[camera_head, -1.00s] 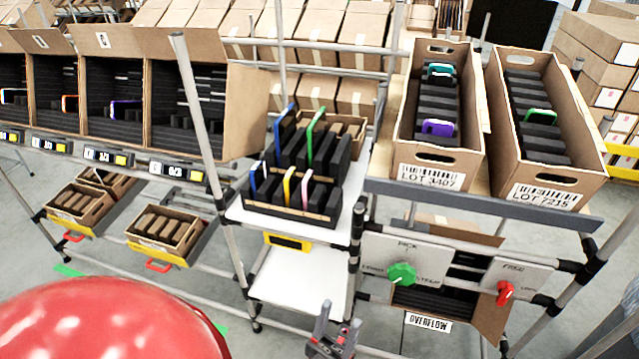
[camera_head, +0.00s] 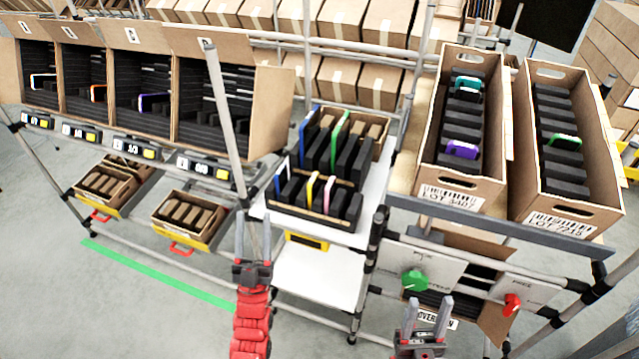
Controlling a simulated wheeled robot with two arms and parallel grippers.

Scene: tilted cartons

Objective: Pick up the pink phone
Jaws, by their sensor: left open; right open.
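The pink phone (camera_head: 329,191) stands upright in the front row of a black slotted rack (camera_head: 315,212) on the middle white shelf. A yellow phone (camera_head: 312,188) stands just left of it, and black slabs stand to its right. My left gripper (camera_head: 253,236) is open and empty, pointing up, to the left of and below the rack in the picture. My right gripper (camera_head: 428,314) is open and empty at the bottom, right of the rack and in front of the panel with the green knob. Neither gripper touches the phone.
Blue (camera_head: 304,133) and green (camera_head: 340,138) phones stand in the rack's back row. A metal post (camera_head: 222,115) rises left of the rack. Cartons marked LOT 3407 (camera_head: 450,197) and LOT 7215 (camera_head: 562,223) tilt at right. A lower white shelf (camera_head: 320,272) is clear.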

